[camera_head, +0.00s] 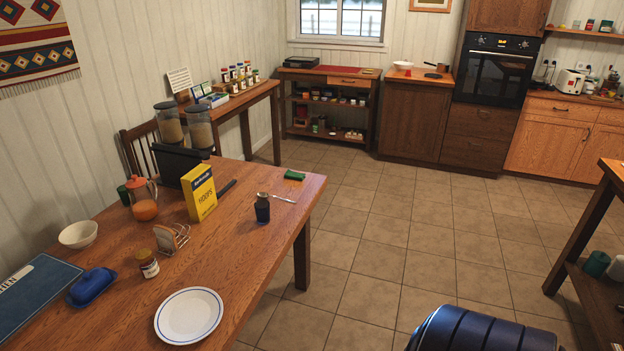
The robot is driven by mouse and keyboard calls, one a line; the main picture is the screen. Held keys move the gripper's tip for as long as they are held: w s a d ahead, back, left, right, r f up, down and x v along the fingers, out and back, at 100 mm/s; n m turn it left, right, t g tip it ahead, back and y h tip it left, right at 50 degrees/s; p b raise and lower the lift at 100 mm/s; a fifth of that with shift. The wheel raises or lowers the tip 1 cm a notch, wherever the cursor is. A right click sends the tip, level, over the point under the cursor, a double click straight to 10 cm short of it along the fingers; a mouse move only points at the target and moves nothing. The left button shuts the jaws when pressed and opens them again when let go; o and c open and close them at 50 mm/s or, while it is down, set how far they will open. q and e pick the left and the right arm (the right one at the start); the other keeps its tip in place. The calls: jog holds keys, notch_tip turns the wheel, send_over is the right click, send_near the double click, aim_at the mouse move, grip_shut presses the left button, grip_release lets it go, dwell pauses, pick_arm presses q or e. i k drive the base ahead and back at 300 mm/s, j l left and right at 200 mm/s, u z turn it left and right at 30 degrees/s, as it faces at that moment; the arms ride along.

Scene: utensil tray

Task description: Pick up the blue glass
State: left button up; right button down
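A small dark blue vessel (262,209) stands upright on the wooden dining table (236,248), near its right edge. It has a greyish top, and I cannot tell whether it is a plain glass or a lidded jar. It is the only glass-like blue thing I see. Neither of my grippers is in view, and nothing touches the vessel.
Near the vessel are a yellow cereal box (200,192), a piece of cutlery (283,198) and a green item (294,175). A white plate (189,316), toast rack (172,238), jar (148,263) and blue butter dish (92,285) lie nearer.

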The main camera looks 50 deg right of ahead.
aim_at(263, 207)
jog(key=z, duration=1.3)
jog(key=i+l+u, duration=0.1)
jog(key=u, duration=0.35)
jog(key=i+l+u, duration=0.2)
jog(key=u, duration=0.25)
jog(key=i+l+u, duration=0.1)
jog(key=u, duration=0.35)
jog(key=k+l, duration=0.05)
jog(key=l, duration=0.05)
